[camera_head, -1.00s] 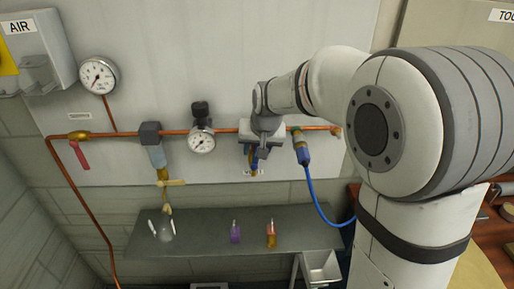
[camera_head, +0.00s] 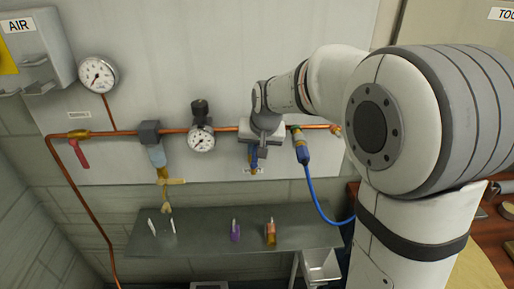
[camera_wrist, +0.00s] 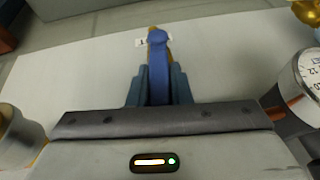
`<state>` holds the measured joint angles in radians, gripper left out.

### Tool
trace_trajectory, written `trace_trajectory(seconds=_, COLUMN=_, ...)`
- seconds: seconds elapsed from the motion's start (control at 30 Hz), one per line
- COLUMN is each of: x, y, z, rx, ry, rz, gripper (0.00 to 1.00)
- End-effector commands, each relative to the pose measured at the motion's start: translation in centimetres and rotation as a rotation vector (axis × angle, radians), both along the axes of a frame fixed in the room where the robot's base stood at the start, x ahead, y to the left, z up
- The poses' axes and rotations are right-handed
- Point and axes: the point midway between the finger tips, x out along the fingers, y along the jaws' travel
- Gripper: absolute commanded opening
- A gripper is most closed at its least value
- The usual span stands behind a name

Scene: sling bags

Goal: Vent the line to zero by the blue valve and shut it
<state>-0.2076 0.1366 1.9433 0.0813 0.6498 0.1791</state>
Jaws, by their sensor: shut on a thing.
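The blue valve handle (camera_wrist: 158,65) stands between my gripper's two jaws in the wrist view, held on both sides. In the head view a bit of the blue handle (camera_head: 254,157) shows below my gripper (camera_head: 260,147), in front of the copper pipe. The valve body is mostly hidden behind my gripper. A round white gauge (camera_head: 98,74) sits at the upper left on a thin pipe. A smaller gauge (camera_head: 201,139) hangs under a black-knobbed regulator (camera_head: 200,110), left of my gripper. Both needles are too small to read surely.
A red-handled valve (camera_head: 80,152) is at the left of the copper pipe (camera_head: 112,133). A filter (camera_head: 157,155) hangs beside it. A blue hose (camera_head: 318,200) hangs right of my gripper. A shelf (camera_head: 200,240) below holds a purple tag (camera_head: 235,233) and an orange one (camera_head: 270,233).

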Motion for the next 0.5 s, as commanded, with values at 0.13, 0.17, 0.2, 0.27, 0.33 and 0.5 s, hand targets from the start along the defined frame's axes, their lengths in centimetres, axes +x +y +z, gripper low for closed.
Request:
trace_trajectory(seconds=0.13, x=-0.02, y=-0.08, z=-0.13, rx=0.008, ry=0.001, rz=-0.001, gripper=0.0)
trace_trajectory(seconds=0.17, x=-0.01, y=-0.15, z=-0.22, rx=0.015, ry=0.002, rz=-0.002, gripper=0.0)
trace_trajectory(seconds=0.2, x=-0.02, y=-0.26, z=-0.35, rx=0.028, ry=0.004, rz=-0.003, gripper=0.0)
trace_trajectory(seconds=0.27, x=-0.04, y=-0.45, z=-0.5, rx=0.054, ry=0.005, rz=-0.005, gripper=0.0)
trace_trajectory(seconds=0.33, x=-0.07, y=-0.58, z=-0.54, rx=0.083, ry=0.006, rz=-0.005, gripper=0.0)
trace_trajectory(seconds=0.5, x=-0.05, y=-0.7, z=-0.33, rx=0.128, ry=0.002, rz=0.0, gripper=0.0)
